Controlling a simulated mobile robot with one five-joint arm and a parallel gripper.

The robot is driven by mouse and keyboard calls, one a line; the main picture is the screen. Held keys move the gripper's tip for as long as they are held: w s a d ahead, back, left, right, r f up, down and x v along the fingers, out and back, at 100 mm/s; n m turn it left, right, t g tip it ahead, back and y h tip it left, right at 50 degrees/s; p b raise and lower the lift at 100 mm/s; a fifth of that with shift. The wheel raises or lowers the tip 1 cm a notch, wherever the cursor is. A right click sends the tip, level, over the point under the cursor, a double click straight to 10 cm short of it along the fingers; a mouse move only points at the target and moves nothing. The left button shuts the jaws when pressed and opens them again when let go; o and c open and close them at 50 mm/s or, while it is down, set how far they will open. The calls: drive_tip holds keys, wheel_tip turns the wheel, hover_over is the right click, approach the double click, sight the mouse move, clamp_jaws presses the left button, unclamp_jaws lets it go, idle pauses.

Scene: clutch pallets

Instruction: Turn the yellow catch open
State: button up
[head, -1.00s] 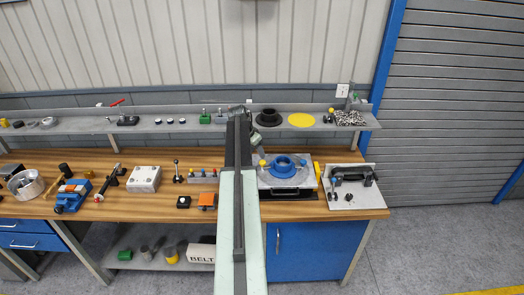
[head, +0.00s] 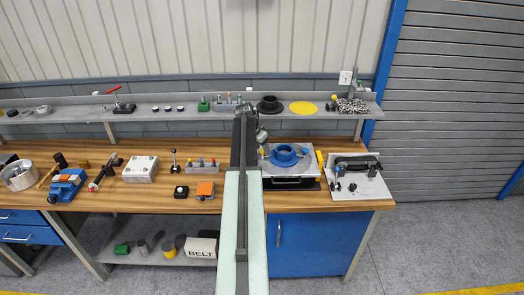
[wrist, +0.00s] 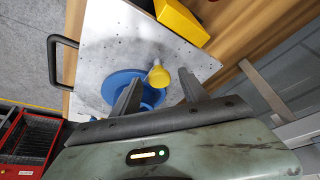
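The yellow catch (wrist: 159,75) is a rounded knob at the edge of a blue ring (wrist: 122,90) on a grey metal plate (wrist: 105,45). In the head view the blue ring (head: 284,155) sits on the plate (head: 300,174) on the bench, with the small yellow catch (head: 262,153) at its left. My gripper (wrist: 160,79) is open in the wrist view. Its two dark fingers stand apart, with the catch showing in the gap between their tips. I cannot tell how far the tips are from it. In the head view my gripper (head: 261,135) is small and partly hidden by my arm.
A yellow block (wrist: 182,22) lies by the plate's edge. A shelf (head: 220,112) with small parts runs behind. A red crate (wrist: 27,138) shows at lower left.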

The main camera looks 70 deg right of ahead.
drive_tip(key=c, duration=1)
drive_tip(key=shift+d, duration=0.15)
clamp_jaws()
drive_tip(key=shift+n, duration=0.4)
drive_tip(key=n, duration=0.1)
drive_tip(key=n+t, duration=0.1)
drive_tip(key=shift+s+a+n, duration=0.15)
drive_tip(key=shift+a+n, duration=0.05)
drive_tip(key=shift+n, duration=0.2)
drive_tip(key=n+t, duration=0.1)
drive_tip(key=n, duration=0.1)
drive_tip(key=n+t, duration=0.1)
drive_tip(key=n, duration=0.2)
drive_tip(key=shift+s+d+n+t, duration=0.1)
drive_tip(key=shift+s+n+t, duration=0.1)
drive_tip(key=shift+n+t, duration=0.1)
drive_tip(key=n, duration=0.2)
drive_tip(key=n+t+y, duration=0.1)
drive_tip(key=n, duration=0.2)
drive_tip(key=shift+s+d+t, duration=0.15)
drive_tip(key=shift+t, duration=0.15)
drive_tip(key=shift+n+t+y, duration=0.4)
drive_tip(key=shift+n+y, duration=0.2)
drive_tip(key=shift+n, duration=1.2)
